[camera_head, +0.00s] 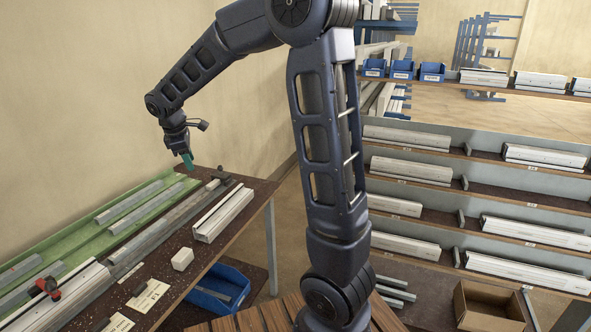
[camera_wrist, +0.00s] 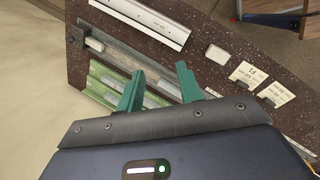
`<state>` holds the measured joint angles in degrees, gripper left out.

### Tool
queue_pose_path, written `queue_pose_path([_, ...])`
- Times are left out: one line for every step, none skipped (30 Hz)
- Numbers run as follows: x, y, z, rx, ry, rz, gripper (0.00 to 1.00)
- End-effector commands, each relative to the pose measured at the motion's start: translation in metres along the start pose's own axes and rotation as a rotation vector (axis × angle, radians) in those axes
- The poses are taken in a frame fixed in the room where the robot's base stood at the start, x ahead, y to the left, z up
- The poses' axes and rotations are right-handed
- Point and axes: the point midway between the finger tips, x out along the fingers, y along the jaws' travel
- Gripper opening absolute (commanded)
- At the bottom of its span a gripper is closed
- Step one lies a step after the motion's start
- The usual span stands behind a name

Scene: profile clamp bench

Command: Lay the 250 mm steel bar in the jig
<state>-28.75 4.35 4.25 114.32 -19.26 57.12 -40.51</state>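Several grey bars, among them one bar (camera_head: 128,203), lie in a green tray (camera_head: 78,244) along the wall side of the bench. Which one is 250 mm I cannot tell. The jig (camera_head: 172,217) is a long grey rail beside the tray, with a dark stop at its far end; it also shows in the wrist view (camera_wrist: 128,61). My gripper (camera_head: 188,162) hangs above the far end of the tray. In the wrist view its green fingers (camera_wrist: 158,82) stand apart with nothing visible held between them. They hide part of the tray and bars.
A white profile (camera_head: 223,214), a white block (camera_head: 182,259) and paper labels (camera_head: 148,295) lie on the bench's front side. A red-handled clamp (camera_head: 48,284) stands at the near left. A blue bin (camera_head: 222,288) sits below. Shelves with profiles fill the right.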

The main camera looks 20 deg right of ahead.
Motion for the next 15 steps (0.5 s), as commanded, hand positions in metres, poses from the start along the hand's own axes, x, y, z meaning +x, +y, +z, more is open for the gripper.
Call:
queue_pose_path([-0.008, -0.003, 0.022, 0.064, 0.009, 0.002, 0.36])
queue_pose_path([-0.011, -0.006, 0.033, 0.101, 0.014, 0.002, 0.36])
queue_pose_path([-0.016, -0.010, 0.048, 0.153, 0.020, 0.001, 0.36])
queue_pose_path([-0.020, -0.013, 0.059, 0.191, 0.026, 0.000, 0.36])
queue_pose_path([-0.022, -0.016, 0.070, 0.230, 0.031, 0.000, 0.36])
queue_pose_path([-0.026, -0.021, 0.084, 0.281, 0.038, 0.000, 0.36])
queue_pose_path([-0.029, -0.026, 0.094, 0.319, 0.043, -0.001, 0.36])
queue_pose_path([-0.032, -0.030, 0.104, 0.357, 0.049, -0.001, 0.36])
queue_pose_path([-0.035, -0.036, 0.117, 0.409, 0.056, -0.002, 0.36])
queue_pose_path([-0.038, -0.041, 0.127, 0.446, 0.062, -0.002, 0.36])
queue_pose_path([-0.040, -0.046, 0.136, 0.486, 0.068, -0.003, 0.36])
queue_pose_path([-0.043, -0.053, 0.148, 0.536, 0.075, -0.002, 0.36])
queue_pose_path([-0.045, -0.058, 0.157, 0.574, 0.081, -0.004, 0.36])
queue_pose_path([-0.047, -0.064, 0.166, 0.614, 0.088, -0.004, 0.36])
queue_pose_path([-0.049, -0.072, 0.177, 0.663, 0.095, -0.004, 0.36])
